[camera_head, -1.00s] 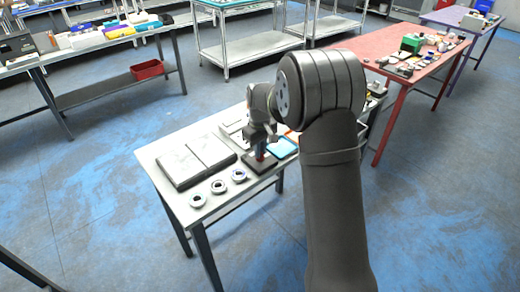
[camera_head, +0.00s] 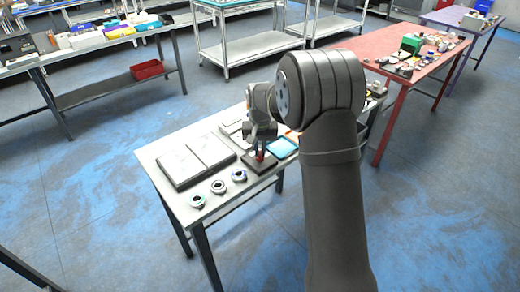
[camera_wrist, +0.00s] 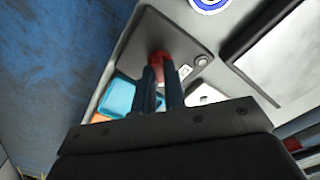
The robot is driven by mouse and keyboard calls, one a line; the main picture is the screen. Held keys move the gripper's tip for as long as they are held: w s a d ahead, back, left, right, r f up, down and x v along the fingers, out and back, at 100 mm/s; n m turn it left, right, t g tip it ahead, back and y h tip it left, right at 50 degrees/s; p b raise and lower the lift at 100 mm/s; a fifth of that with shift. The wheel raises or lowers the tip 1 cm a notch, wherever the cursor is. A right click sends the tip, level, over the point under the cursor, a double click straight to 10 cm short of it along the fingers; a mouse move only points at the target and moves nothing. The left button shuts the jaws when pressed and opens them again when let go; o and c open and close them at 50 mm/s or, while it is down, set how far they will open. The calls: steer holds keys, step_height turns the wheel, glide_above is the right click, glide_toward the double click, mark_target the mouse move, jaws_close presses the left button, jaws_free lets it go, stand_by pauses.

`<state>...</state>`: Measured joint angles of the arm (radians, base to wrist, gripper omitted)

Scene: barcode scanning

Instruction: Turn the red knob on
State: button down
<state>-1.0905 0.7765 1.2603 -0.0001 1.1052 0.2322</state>
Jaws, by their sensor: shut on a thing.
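The red knob (camera_head: 260,156) stands on a flat dark grey plate (camera_head: 255,166) near the front edge of the white table. My gripper (camera_head: 261,150) points down at the knob from above, its fingers on it. In the wrist view the red knob (camera_wrist: 158,56) shows between and around the two fingertips, which are shut on it. Part of the knob is hidden by the fingers.
A blue square pad (camera_head: 283,148) lies close to the plate on the right. Several small rings (camera_head: 218,187) lie at the front left. A large flat grey case (camera_head: 195,160) lies behind them. A red table (camera_head: 345,45) stands further back at the right.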

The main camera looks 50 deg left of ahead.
mark_target(260, 152)
steer(key=m, duration=0.5)
steer(key=shift+m, duration=2.4)
steer(key=c, duration=1.5)
jaws_free()
step_height(260, 152, up, 18)
steer(key=shift+f, duration=0.25)
steer(key=shift+f, duration=0.15)
